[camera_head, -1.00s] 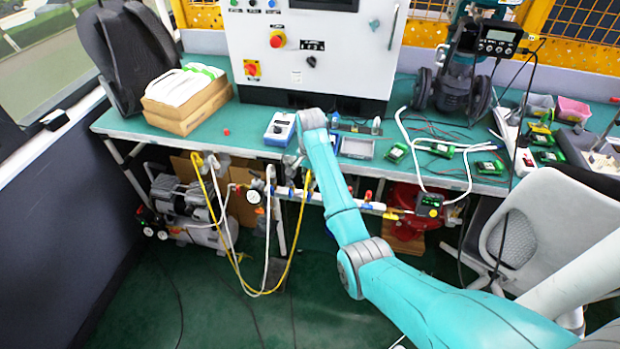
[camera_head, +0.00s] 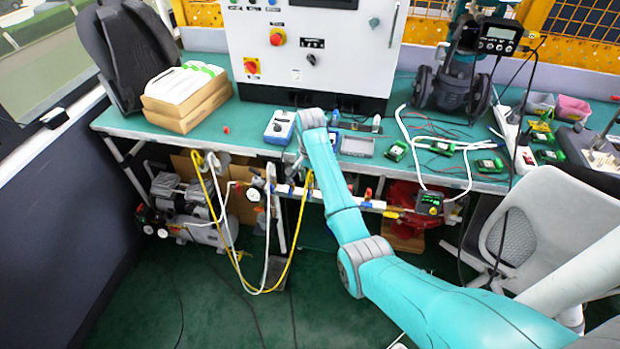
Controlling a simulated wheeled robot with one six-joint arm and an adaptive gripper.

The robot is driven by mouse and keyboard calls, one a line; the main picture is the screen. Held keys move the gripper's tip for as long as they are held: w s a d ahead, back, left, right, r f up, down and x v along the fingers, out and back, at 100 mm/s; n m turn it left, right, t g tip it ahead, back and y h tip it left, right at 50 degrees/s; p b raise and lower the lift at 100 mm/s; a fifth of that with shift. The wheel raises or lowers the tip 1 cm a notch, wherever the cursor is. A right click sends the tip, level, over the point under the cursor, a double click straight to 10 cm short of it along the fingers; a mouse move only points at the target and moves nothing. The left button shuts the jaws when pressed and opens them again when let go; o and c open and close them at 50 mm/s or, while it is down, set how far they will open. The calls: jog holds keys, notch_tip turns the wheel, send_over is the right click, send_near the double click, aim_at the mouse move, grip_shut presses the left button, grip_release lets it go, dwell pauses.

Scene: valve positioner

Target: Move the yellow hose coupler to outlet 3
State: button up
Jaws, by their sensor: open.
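The yellow hose (camera_head: 291,252) hangs in a loop below the bench, from the hook area at the left up to the pipe manifold (camera_head: 340,200). Its right end rises to the manifold near a red valve handle (camera_head: 308,183). The yellow coupler itself is too small to make out, and I cannot tell which outlet it is on. The manifold runs along the bench's front edge with blue and red valve handles; outlet numbers are not readable. My gripper (camera_head: 291,160) is small and grey, beside my wrist at the bench edge, just above the manifold's left part. It is open, its fingertips unclear.
A white hose (camera_head: 266,240) hangs beside the yellow one. A blue meter (camera_head: 280,127) and a grey tray (camera_head: 357,146) lie on the green bench (camera_head: 245,122) near my wrist. A compressor (camera_head: 180,205) stands under the bench; a chair (camera_head: 520,225) is at the right.

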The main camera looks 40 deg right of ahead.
aim_at(310, 176)
notch_tip(310, 176, up, 8)
jog(key=shift+f, duration=0.25)
jog(key=s+a+f+n+t, duration=0.2)
jog(key=s+a+f, duration=0.25)
jog(key=f, duration=0.25)
jog(key=s+a+f+n+t+h, duration=0.1)
jog(key=s+a+f, duration=0.35)
jog(key=f, duration=0.25)
jog(key=s+a+f+n+t, duration=0.2)
jog(key=s+a+f, duration=0.25)
jog(key=f, duration=0.35)
jog(key=s+a+n+t, duration=0.2)
jog(key=s+a, duration=0.1)
jog(key=s, duration=0.4)
jog(key=s+a+n+t, duration=0.1)
jog(key=s+a+n, duration=0.1)
jog(key=s+a, duration=0.35)
jog(key=s+a+r+n+t, duration=0.2)
jog(key=s+r+n+t, duration=0.1)
jog(key=s+r, duration=0.9)
jog(key=s+a+r+n+t+y, duration=0.1)
jog(key=s+a+r+n+t, duration=0.1)
jog(key=s+r, duration=1)
notch_tip(310, 176, up, 2)
jog(key=shift+a+r+n+t, duration=0.2)
jog(key=shift+n+t, duration=0.3)
jog(key=shift+t, duration=0.4)
